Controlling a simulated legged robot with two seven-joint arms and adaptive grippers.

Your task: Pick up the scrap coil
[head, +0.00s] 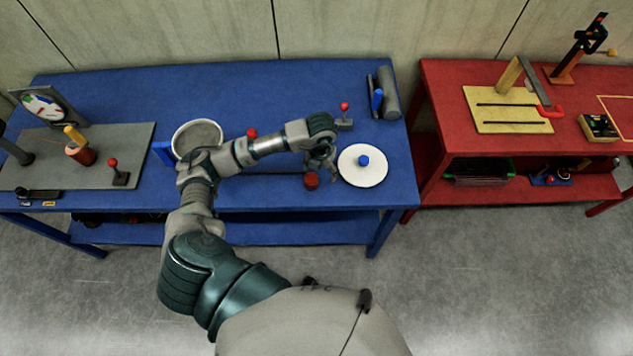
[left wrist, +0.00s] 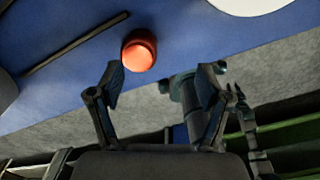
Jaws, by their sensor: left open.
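A small round red-orange coil (head: 311,180), which I take for the scrap coil, lies near the front edge of the blue bench. It also shows in the left wrist view (left wrist: 139,50), beyond the fingertips and left of the middle between them. My left gripper (head: 322,160) is above the bench's front part, close to the coil. In the left wrist view my left gripper (left wrist: 160,78) has its fingers spread, with nothing held between them.
A white disc (head: 350,174) with a blue knob lies right of the coil. A round grey-topped dish (head: 185,135) stands to the left. A thin dark rod (head: 262,176) lies left of the coil. A red bench (head: 450,90) stands to the right.

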